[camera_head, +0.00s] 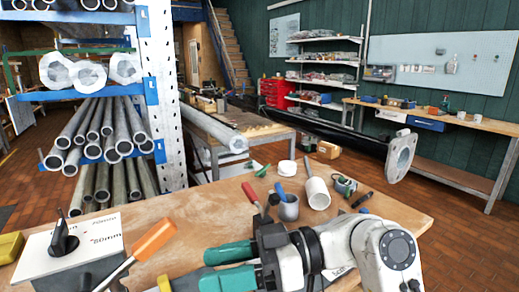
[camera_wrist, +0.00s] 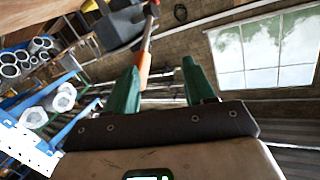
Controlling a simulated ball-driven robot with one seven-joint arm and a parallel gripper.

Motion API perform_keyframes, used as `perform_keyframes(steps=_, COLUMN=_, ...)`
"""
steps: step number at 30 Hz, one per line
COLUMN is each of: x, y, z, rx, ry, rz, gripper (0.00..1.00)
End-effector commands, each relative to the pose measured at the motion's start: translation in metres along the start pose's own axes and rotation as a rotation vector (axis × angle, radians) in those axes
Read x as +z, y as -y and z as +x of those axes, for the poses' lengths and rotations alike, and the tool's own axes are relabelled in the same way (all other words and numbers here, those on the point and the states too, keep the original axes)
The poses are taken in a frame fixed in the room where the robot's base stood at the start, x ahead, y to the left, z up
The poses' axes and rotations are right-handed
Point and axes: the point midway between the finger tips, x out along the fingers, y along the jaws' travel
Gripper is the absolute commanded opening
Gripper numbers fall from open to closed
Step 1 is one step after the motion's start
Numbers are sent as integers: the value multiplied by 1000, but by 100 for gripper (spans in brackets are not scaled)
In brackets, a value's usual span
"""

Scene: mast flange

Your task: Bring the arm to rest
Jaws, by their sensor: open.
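My arm, white with dark joints, reaches in over the front of the wooden workbench (camera_head: 330,221) in the head view. My gripper (camera_head: 203,266) has two green fingers that point left and stand apart. In the wrist view my gripper (camera_wrist: 160,70) shows both green fingers spread, with nothing visibly held between them. An orange-handled tool (camera_head: 155,239) lies to the left of the fingertips in the head view. In the wrist view the orange handle (camera_wrist: 145,66) shows close to the left finger; I cannot tell how near it is.
A box with a black knob (camera_head: 66,240) is at left. A pipe rack (camera_head: 165,90) stands behind. Bare wood shows at right.

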Motion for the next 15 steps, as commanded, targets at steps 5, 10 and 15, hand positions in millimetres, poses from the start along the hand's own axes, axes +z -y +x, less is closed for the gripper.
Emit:
perform_keyframes(steps=5, x=82, y=-28, z=-21, rx=256, ry=61, rz=176, gripper=53)
perform_keyframes(steps=10, x=179, y=-37, z=-64, rx=572, ry=157, rz=384, gripper=53)
perform_keyframes(steps=15, x=270, y=-13, z=-123, rx=890, ry=276, rz=582, gripper=53)
